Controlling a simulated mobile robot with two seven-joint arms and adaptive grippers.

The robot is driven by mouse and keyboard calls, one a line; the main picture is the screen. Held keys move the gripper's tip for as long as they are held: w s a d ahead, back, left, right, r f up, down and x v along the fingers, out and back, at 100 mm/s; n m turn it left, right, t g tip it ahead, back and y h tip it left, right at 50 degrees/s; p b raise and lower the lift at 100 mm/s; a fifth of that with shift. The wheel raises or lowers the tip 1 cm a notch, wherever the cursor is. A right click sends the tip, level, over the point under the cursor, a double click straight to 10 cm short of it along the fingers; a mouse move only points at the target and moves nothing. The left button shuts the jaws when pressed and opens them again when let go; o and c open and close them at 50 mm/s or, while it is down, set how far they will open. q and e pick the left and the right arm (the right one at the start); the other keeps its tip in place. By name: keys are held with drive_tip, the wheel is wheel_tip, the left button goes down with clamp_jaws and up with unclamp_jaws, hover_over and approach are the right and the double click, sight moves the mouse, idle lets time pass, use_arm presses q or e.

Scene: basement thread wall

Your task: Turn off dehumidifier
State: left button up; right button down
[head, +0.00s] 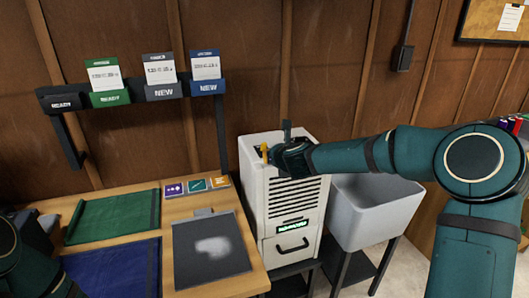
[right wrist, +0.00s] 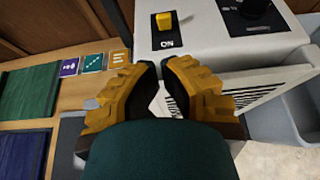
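The dehumidifier (head: 295,205) is a white upright box with dark vents and a lit green display (head: 292,254) low on its front. In the right wrist view its top (right wrist: 208,35) carries a yellow switch (right wrist: 163,20) marked "ON" and a black dial (right wrist: 247,15). My right gripper (right wrist: 160,66) has its yellow-and-black fingers drawn together, with a narrow gap and nothing held. Its tips are just short of the switch, apart from it in the picture; their height above the top is unclear. Part of my left arm shows at the left edge; its gripper is not visible.
A shelf with cards (head: 160,93) hangs above. A grey sink (head: 375,215) stands close on the right.

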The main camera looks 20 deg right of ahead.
sight(261, 150)
drive_tip(key=x, duration=1)
drive_tip(key=shift+p, duration=0.35)
